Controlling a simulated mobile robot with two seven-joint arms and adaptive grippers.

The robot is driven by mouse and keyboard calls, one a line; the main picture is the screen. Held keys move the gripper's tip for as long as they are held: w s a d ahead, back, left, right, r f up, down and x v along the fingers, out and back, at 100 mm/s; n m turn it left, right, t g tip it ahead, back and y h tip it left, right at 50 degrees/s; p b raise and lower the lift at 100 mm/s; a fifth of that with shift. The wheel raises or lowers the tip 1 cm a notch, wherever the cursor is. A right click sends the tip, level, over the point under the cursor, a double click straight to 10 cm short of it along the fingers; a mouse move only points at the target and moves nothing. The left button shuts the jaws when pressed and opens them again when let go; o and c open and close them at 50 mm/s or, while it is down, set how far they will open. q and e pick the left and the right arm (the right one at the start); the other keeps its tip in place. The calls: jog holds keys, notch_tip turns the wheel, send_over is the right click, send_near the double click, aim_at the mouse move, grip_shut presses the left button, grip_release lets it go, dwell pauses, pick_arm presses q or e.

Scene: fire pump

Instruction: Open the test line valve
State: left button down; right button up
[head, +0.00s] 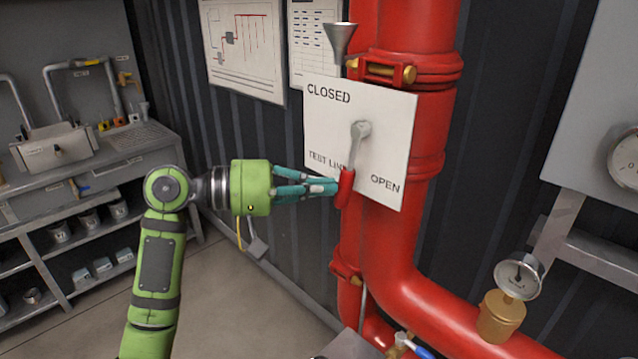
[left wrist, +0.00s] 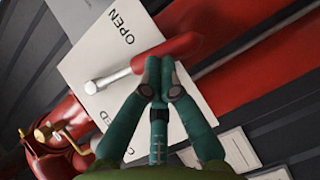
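The test line valve is a grey lever (head: 354,150) with a red grip (head: 345,187), on a white plate (head: 390,115) marked CLOSED at upper left, TEST LINE at lower left and OPEN at lower right. The lever points down and slightly left from its pivot, its grip left of OPEN. My left gripper (head: 335,187) has its teal fingers at the left side of the grip. In the left wrist view the fingertips (left wrist: 160,65) are together, with the red grip (left wrist: 181,46) just beyond them; I cannot tell whether they touch it. My right gripper is out of view.
A thick red pipe (head: 425,150) runs behind the plate and curves right below. A brass-mounted gauge (head: 517,280) stands at lower right, and a grey cabinet (head: 590,90) at right. A workbench (head: 100,165) stands at left. Open floor lies between bench and pipe.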

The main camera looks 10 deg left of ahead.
pick_arm(q)
jog(key=shift+s+d+f+n+h+p, duration=0.2)
jog(key=shift+s+d+n+h, duration=0.15)
jog(key=shift+d+n, duration=0.2)
jog(key=shift+s+d+f+n+h+p, duration=0.15)
jog(key=shift+s+d+n+h, duration=0.25)
jog(key=shift+n, duration=0.15)
jog(key=shift+w, duration=0.1)
